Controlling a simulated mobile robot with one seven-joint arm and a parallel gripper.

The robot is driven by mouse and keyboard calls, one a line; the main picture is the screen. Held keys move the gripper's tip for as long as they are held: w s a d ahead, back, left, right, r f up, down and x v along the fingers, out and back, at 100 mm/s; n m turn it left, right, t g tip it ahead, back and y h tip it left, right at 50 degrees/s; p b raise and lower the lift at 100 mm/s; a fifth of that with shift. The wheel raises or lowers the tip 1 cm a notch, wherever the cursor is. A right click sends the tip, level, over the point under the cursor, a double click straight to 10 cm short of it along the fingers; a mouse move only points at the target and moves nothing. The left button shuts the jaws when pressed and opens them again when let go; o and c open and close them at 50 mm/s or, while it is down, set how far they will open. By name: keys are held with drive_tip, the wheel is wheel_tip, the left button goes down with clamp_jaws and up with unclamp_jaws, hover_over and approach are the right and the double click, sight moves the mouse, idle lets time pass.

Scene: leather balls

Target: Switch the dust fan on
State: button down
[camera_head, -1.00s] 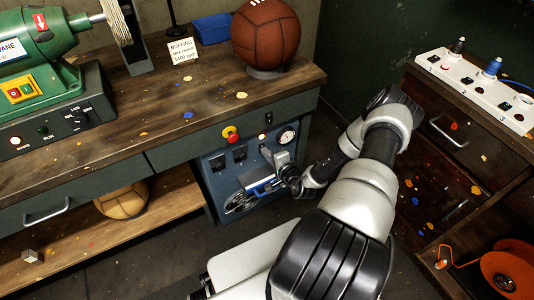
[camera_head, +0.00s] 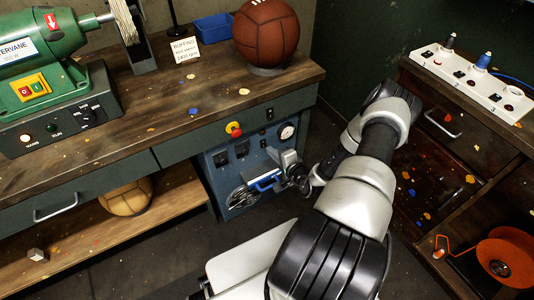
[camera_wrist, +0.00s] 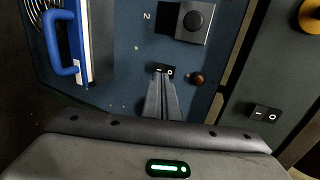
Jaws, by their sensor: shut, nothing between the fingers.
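The dust fan unit is a blue cabinet (camera_head: 218,172) under the bench, with a round grille (camera_head: 240,198), dark sockets and a gauge (camera_head: 287,132). My gripper (camera_head: 284,178) is in front of its panel, at the end of my arm. In the wrist view my gripper (camera_wrist: 161,76) is shut and empty, its tips at a small black rocker switch (camera_wrist: 169,71) marked O. The tips cover part of the switch, and I cannot tell if they touch it. A dull amber lamp (camera_wrist: 197,79) and a black knob (camera_wrist: 195,19) are nearby.
A blue handle (camera_wrist: 68,42) stands out left of my gripper. Another rocker switch (camera_wrist: 264,113) is on the green bench front, near a red-and-yellow stop button (camera_head: 234,129). A ball (camera_head: 266,32) stands on the bench; a power strip (camera_head: 470,78) lies at right.

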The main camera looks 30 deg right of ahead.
drive_tip(key=p+v, duration=0.2)
drive_tip(key=v, duration=0.8)
drive_tip(key=shift+s+r, duration=0.2)
drive_tip(key=shift+s, duration=0.05)
drive_tip(key=shift+s+f, duration=0.1)
